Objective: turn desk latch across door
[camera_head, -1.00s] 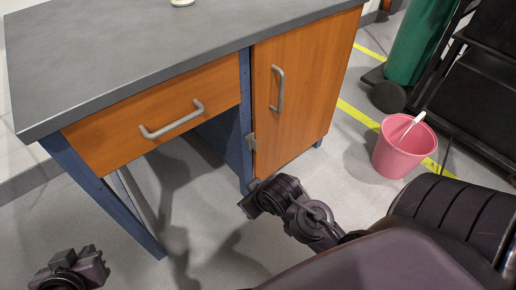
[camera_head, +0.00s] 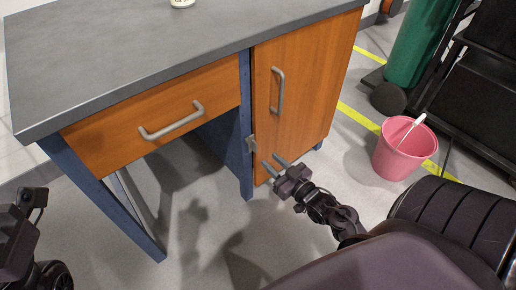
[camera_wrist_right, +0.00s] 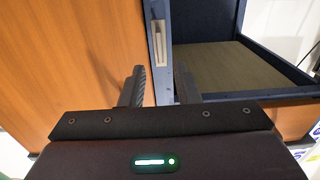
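The desk's wooden door (camera_head: 300,85) looks closed and has a grey handle (camera_head: 277,90). The small metal latch (camera_head: 251,143) sits on the blue post at the door's left edge. In the right wrist view the latch (camera_wrist_right: 159,45) lies upright along the post, beside the door (camera_wrist_right: 70,60). My right gripper (camera_head: 273,163) is open and empty, just below the latch and in front of the door's lower left corner. In the right wrist view its two fingers (camera_wrist_right: 161,85) stand apart, with the post between them in the picture. My left gripper (camera_head: 22,225) is at the left edge, partly cut off.
The drawer (camera_head: 160,115) with its handle (camera_head: 172,120) is shut, left of the post. A pink bucket (camera_head: 403,150) stands on the floor to the right, near a green cylinder (camera_head: 408,50). The floor before the desk is clear.

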